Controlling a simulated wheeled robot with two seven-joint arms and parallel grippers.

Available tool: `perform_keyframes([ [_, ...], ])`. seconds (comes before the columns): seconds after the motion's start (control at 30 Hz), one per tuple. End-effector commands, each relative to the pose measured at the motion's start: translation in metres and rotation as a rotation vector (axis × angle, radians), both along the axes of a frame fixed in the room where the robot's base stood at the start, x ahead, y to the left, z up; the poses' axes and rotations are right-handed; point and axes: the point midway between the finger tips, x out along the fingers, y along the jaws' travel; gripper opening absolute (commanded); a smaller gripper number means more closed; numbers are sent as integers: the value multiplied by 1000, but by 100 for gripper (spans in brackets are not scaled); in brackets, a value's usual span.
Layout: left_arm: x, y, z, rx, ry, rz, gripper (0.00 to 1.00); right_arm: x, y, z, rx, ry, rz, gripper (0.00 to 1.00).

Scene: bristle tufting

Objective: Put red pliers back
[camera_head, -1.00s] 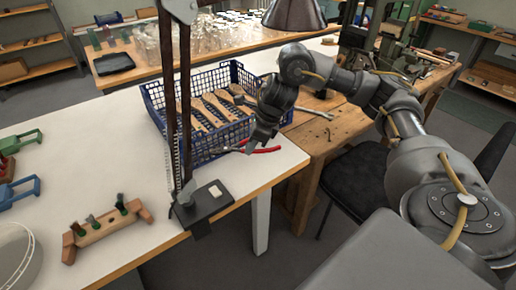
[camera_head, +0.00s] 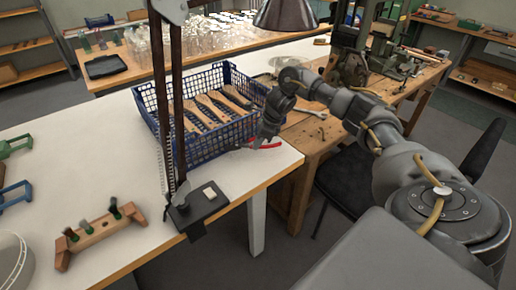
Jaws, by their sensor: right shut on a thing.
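The red pliers (camera_head: 268,146) are at the front right corner of the blue basket, over or on the white table's right edge; only the red handle shows clearly. My right gripper (camera_head: 261,141) is shut on them from above, and its fingers hide part of them. I cannot tell whether the pliers touch the table. My left gripper is not in view.
The blue basket (camera_head: 199,148) holds several wooden-handled brushes. A dark lamp post (camera_head: 178,100) on a clamp base stands in front of it. A wooden bench (camera_head: 314,141) with a wrench (camera_head: 312,112) adjoins on the right. The white table (camera_head: 110,165) has free room left of the post.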

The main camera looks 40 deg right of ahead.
Motion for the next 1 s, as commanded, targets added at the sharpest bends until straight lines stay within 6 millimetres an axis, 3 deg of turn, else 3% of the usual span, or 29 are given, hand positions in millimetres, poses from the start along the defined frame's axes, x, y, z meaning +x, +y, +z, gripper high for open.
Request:
perform_keyframes([
  [0.23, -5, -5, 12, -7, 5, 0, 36, 0, -1, -29, 2, 2, -1, 0],
  [0.57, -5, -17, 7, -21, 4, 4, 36, 1, -1, -34, 1, -1, 0, 0],
  [0.6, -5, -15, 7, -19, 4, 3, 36, 1, -1, -35, 0, 0, 0, 14],
  [0.77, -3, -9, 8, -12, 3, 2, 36, 1, -1, -34, 0, 0, -1, 34],
  [1.0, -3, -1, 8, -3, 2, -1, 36, 1, -1, -33, 0, 0, -1, 34],
])
